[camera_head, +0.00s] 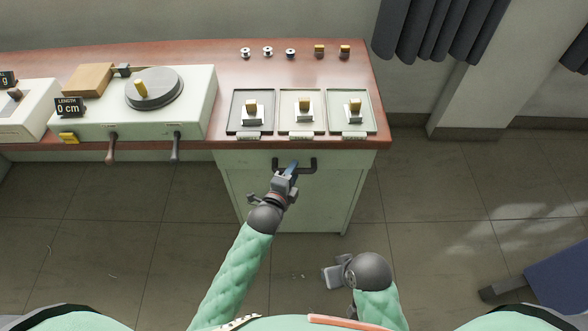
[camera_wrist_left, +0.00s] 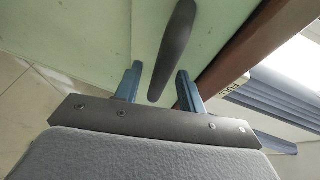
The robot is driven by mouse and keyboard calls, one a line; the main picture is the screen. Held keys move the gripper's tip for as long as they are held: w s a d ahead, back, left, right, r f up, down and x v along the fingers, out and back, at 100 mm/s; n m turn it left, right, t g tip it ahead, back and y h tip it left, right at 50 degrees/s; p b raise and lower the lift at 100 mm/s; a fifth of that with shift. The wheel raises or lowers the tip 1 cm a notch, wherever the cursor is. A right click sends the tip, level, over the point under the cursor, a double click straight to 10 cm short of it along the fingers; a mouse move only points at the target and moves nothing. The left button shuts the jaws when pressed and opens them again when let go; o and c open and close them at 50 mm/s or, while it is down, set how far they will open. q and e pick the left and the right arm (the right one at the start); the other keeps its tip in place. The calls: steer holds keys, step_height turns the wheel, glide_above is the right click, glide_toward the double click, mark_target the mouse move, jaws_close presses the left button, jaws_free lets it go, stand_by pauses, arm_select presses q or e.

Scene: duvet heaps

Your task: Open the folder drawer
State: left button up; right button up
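The folder drawer (camera_head: 237,159) is in the pale green cabinet below the wooden worktop, and its front looks flush with the cabinet. Its dark bar handle (camera_head: 312,165) runs sideways across the front. My left gripper (camera_head: 291,168) is at the handle. In the left wrist view my left gripper (camera_wrist_left: 158,82) is open, with its two blue fingers apart and the dark handle (camera_wrist_left: 174,50) lying between them. I cannot tell whether either finger touches it. My right gripper (camera_head: 335,277) is low near the floor, away from the cabinet; its fingers are not clear.
On the worktop (camera_head: 222,138) stand three trays (camera_head: 303,97) with small blocks, several spools (camera_head: 268,51), and a pale machine (camera_head: 200,100) with a dark disc and two levers (camera_head: 175,147) overhanging the front edge. Open floor (camera_head: 440,210) lies right of the cabinet.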

arm_select(q)
steer(key=shift+w+d+f, duration=0.1)
steer(key=shift+w+d, duration=0.15)
steer(key=shift+w, duration=0.4)
jaws_close()
steer(key=shift+s, duration=0.1)
